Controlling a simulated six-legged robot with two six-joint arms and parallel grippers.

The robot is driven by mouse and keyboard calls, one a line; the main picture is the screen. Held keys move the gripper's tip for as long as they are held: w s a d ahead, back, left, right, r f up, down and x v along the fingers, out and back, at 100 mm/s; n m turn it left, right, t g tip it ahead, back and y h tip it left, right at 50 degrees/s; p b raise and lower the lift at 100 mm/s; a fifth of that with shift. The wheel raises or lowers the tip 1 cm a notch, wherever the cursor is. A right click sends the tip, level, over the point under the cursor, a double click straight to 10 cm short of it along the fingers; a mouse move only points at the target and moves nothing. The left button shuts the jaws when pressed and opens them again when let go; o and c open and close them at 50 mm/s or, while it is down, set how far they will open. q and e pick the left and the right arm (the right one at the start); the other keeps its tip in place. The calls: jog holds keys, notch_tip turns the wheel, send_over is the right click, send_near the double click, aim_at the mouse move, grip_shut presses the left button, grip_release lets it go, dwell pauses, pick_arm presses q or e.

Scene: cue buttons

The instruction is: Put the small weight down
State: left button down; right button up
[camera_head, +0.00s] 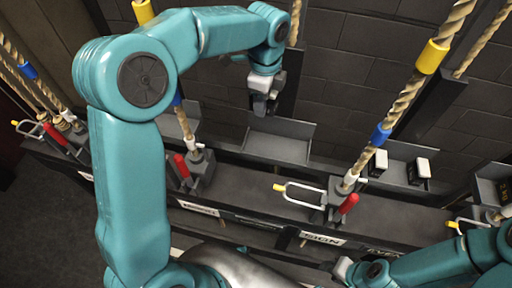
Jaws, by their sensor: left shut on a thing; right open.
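My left gripper (264,98) is in front of the brick wall, above an empty-looking grey shelf tray (285,148). It is shut on a small dark thing, probably the small weight (262,106), held clear above the tray. The fingers and the thing are both dark, so its outline is hard to tell. My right gripper (343,270) is low at the bottom right, open, in front of the ledge and apart from the weights.
Two dark blocks with white tops (379,163) (422,171) stand in another grey tray to the right. Thick ropes (402,100) with yellow and blue bands run down to clamps with red handles (348,204). A labelled dark ledge (250,190) runs across below.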

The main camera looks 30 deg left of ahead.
pick_arm(q)
notch_tip(320, 180, down, 2)
jog(key=w+a+m+b, duration=0.2)
jog(key=m+b, duration=0.1)
jog(key=m, duration=0.5)
jog(key=m+b, duration=0.5)
jog(key=m, duration=0.3)
send_over(257, 144)
notch_tip(257, 144, down, 15)
jog(key=shift+r, duration=0.1)
jog(key=shift+f+b, duration=0.65)
jog(key=shift+f, duration=2.5)
jog(key=shift+f, duration=0.1)
jog(key=c, duration=0.9)
grip_release()
jog(key=shift+s+f, duration=0.1)
jog(key=shift+o, duration=0.2)
notch_tip(257, 144, up, 12)
jog(key=p, duration=0.2)
